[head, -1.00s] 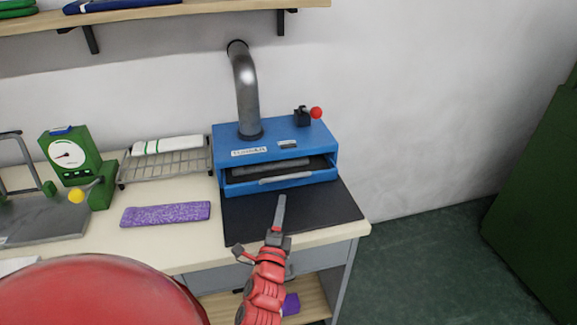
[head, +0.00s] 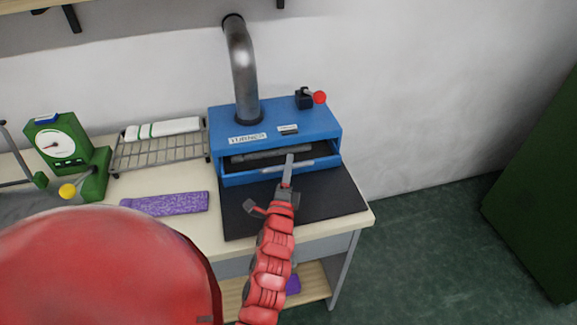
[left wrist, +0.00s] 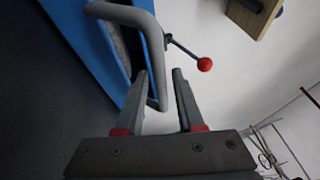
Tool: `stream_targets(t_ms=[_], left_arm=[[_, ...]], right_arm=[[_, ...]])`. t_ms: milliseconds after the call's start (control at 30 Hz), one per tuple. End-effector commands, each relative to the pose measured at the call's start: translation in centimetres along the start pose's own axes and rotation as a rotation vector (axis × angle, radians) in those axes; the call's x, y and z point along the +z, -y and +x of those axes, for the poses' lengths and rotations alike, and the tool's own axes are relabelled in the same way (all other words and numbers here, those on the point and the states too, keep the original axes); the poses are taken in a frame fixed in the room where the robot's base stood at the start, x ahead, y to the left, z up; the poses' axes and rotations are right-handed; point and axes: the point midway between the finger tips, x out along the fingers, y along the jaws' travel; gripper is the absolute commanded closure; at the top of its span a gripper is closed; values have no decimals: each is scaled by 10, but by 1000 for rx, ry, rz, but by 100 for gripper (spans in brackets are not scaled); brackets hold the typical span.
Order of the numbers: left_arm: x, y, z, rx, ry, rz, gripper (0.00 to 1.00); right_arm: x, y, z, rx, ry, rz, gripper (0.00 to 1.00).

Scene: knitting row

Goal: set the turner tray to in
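The turner (head: 225,125) is a blue box with a metal pipe on top, at the back of the table. Its tray (head: 235,180) has a blue front standing a little out of the box, with a dark slot above it. A grey bar handle (head: 305,163) runs along the tray front. My left gripper (head: 289,157) is at the handle, covering part of it. In the left wrist view, its two fingers (left wrist: 160,72) are apart, with the handle (left wrist: 157,50) showing between them. I cannot tell whether they touch it. My right gripper is out of view.
A red-knobbed lever (head: 319,97) stands on the turner's right side. A dark mat (head: 335,195) lies in front. To the left are a purple knitted strip (head: 165,204), a wire rack (head: 135,158) with a white cloth, and a green gauge device (head: 62,150).

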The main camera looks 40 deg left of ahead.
Motion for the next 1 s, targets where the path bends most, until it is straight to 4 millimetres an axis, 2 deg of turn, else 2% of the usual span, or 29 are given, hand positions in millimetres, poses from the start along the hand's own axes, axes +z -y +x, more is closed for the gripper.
stream_targets(t_ms=[33,167,200,1000], left_arm=[[0,0,0,0,0,0,74],[0,0,0,0,0,0,98],[0,0,0,0,0,0,100],[0,0,0,0,0,0,100]], right_arm=[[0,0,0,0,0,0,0],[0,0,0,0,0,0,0],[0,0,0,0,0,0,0],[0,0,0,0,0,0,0]])
